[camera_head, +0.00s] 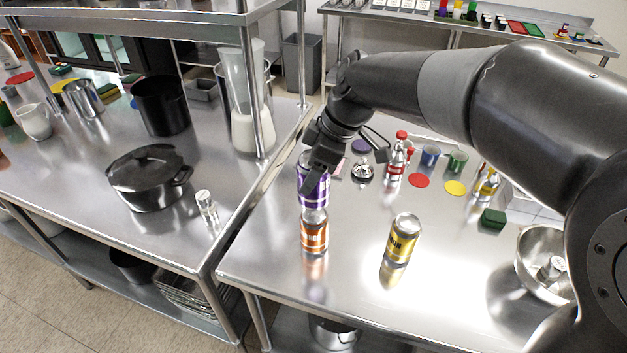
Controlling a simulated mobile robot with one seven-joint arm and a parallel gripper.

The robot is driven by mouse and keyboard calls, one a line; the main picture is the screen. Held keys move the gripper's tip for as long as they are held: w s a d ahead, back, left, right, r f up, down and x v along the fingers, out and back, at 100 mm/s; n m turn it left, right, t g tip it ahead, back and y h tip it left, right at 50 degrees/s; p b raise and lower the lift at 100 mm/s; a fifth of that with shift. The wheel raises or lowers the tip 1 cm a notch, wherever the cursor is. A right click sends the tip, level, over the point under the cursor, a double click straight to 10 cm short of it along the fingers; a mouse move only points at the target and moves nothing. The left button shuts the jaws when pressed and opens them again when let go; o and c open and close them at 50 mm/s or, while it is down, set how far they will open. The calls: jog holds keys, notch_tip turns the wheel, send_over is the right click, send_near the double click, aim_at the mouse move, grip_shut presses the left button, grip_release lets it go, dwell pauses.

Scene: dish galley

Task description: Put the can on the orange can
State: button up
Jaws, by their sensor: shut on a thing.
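My gripper (322,158) is shut on a purple can (312,194) and holds it upright. The orange can (314,236) stands upright on the steel table, near its left edge. The purple can is directly over the orange can in the picture, with the orange can's silver top showing just below it. I cannot tell whether the two cans touch. The fingers hide part of the purple can's upper side.
A yellow can (401,240) stands to the right of the orange can. A steel bowl (543,262) is at the far right. A gap separates this table from the left counter, which holds a black pot (148,182).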

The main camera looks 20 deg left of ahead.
jog(key=shift+f, duration=1.55)
jog(key=shift+f, duration=0.1)
jog(key=o, duration=1.3)
jog(key=shift+o, duration=0.2)
jog(key=s+v, duration=0.1)
jog(key=v, duration=1.1)
jog(key=s+d+f+m+t+h, duration=0.1)
jog(key=s+d+m, duration=0.3)
jog(key=d, duration=0.5)
jog(key=s+d+f+m+t+h, duration=0.2)
jog(key=s+d+f+m+t, duration=0.1)
jog(key=d+m, duration=0.6)
jog(key=s+d+f+m+t+h, duration=0.1)
jog(key=s+d+f+m+t, duration=0.1)
jog(key=s+d+m, duration=0.3)
jog(key=d+f+m, duration=0.1)
jog(key=d, duration=0.3)
jog(key=shift+s+d+f+m+h, duration=0.2)
jog(key=shift+s+d+m+h, duration=0.1)
jog(key=shift+s+m, duration=0.1)
